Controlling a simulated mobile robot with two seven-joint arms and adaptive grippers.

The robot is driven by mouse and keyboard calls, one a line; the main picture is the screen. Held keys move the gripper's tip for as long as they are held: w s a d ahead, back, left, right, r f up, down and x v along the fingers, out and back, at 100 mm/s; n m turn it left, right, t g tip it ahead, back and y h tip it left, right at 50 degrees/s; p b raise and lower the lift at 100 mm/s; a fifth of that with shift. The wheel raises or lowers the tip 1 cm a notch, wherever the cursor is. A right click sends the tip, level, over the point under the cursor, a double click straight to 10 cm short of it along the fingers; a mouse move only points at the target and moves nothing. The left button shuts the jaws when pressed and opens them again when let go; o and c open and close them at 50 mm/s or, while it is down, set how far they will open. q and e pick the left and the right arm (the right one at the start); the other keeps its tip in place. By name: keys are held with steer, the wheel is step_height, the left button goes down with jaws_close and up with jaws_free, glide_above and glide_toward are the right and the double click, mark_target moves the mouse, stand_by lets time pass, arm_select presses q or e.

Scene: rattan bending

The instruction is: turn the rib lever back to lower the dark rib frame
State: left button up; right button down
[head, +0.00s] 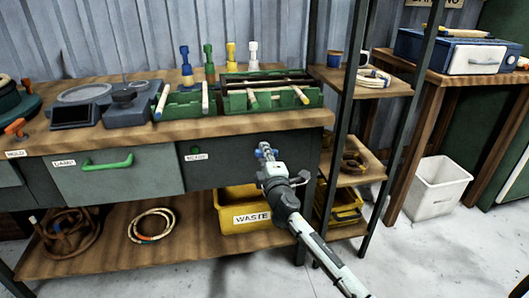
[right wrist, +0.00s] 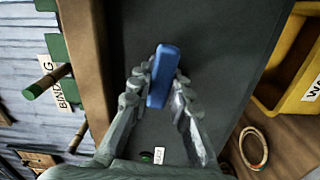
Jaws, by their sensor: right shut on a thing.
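The blue lever handle (right wrist: 163,75) sits between the fingers of my right gripper (right wrist: 158,95) in the right wrist view, in front of the dark bench front. In the head view my right gripper (head: 267,153) is at the bench front, just below the worktop edge, with a small bit of blue at its tips. It is shut on the blue handle. A dark frame-like piece (head: 265,74) lies over the green trays on the worktop; I cannot tell for sure that it is the rib frame. My left gripper is not in view.
Green trays (head: 248,104) with pale rods stand on the worktop above the gripper. A yellow waste bin (head: 228,219) sits on the lower shelf below. A dark shelf post (head: 348,105) rises to the right of my arm. A green drawer handle (head: 107,163) is at left.

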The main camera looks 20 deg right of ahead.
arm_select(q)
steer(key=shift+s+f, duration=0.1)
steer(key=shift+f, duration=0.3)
arm_select(e)
steer(key=shift+n, duration=0.7)
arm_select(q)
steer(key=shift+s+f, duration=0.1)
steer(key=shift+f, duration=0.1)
arm_select(e)
steer(key=c, duration=1.4)
jaws_free()
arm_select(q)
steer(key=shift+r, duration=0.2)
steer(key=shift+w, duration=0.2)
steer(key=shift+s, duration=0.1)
arm_select(e)
steer(key=v, duration=1.2)
steer(key=shift+f, duration=0.1)
